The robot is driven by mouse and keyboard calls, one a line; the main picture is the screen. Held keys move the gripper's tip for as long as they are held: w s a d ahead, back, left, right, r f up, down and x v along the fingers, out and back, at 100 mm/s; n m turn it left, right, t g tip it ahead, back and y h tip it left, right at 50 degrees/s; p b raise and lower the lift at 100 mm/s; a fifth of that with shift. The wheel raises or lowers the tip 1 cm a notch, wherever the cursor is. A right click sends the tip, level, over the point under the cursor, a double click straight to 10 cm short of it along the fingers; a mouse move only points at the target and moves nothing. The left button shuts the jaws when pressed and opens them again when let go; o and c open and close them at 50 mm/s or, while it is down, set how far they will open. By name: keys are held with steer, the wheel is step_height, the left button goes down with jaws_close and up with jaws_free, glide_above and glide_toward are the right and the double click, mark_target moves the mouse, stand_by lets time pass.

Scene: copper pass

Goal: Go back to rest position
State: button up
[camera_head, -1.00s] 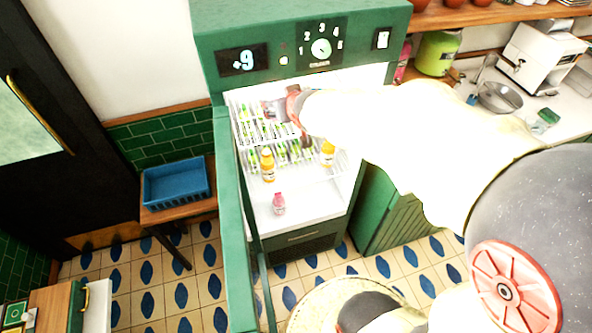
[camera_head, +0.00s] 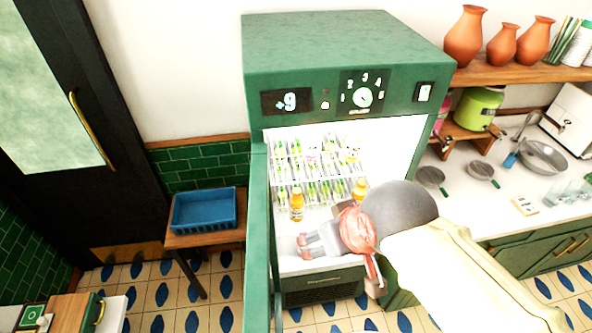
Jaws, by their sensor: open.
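My gripper (camera_head: 304,247) is low in the front of the open green fridge (camera_head: 340,60), over its white bottom. Its fingers point left and hold nothing that I can see. My arm comes in from the lower right. An orange bottle (camera_head: 297,205) stands just behind and above the fingers in the picture, apart from them. A second orange bottle (camera_head: 360,189) stands further right, partly hidden by my arm. The upper wire shelf holds several green-and-white items, a pink-and-white one (camera_head: 313,153) and a yellow-capped one (camera_head: 350,153).
The open fridge door (camera_head: 258,230) stands close left of the gripper. A small table (camera_head: 212,238) with a blue crate (camera_head: 204,222) is further left. At right, a counter holds a metal bowl (camera_head: 543,157) and strainers. Clay vases (camera_head: 465,37) stand on a shelf above.

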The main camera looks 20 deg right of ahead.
step_height(320, 180, down, 15)
steer(key=b, duration=1.4)
steer(key=shift+r, duration=0.1)
steer(key=shift+c, duration=1.2)
